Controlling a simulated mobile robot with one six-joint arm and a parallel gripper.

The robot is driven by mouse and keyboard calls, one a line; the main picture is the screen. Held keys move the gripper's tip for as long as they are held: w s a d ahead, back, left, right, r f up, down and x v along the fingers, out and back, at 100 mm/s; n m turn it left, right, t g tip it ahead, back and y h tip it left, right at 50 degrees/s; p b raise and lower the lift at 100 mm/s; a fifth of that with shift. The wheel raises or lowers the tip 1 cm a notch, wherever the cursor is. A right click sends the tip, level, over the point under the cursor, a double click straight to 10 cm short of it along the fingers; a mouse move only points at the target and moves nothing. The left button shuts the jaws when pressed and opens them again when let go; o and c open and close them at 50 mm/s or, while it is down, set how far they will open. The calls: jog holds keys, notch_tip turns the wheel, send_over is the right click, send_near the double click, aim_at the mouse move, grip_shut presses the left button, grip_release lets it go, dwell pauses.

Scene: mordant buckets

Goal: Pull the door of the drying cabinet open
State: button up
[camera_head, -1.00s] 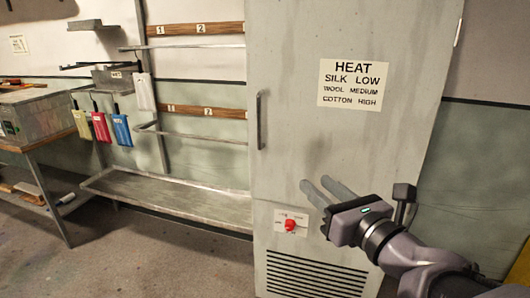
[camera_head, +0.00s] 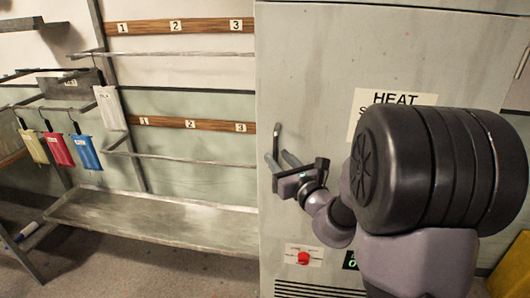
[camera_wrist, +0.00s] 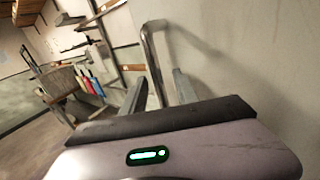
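The drying cabinet's grey door (camera_head: 310,70) looks shut. Its upright metal bar handle (camera_head: 277,136) is near the door's left edge. My gripper (camera_head: 278,156) is at the handle with its two fingers apart. In the wrist view the handle (camera_wrist: 152,55) runs down into the gap between the fingers of my gripper (camera_wrist: 159,76), one finger on each side. I cannot tell whether either finger touches the bar. The handle's lower end is partly hidden by the gripper. My arm covers much of the door's right side and part of the HEAT label (camera_head: 400,99).
To the left stands a metal rack (camera_head: 150,216) with numbered wooden strips (camera_head: 175,26). Yellow, red and blue tags (camera_head: 60,149) hang further left. Floor shows at lower left.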

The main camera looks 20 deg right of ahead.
jog(key=shift+w, duration=0.95)
jog(key=shift+a, duration=0.1)
grip_shut()
dwell(0.6)
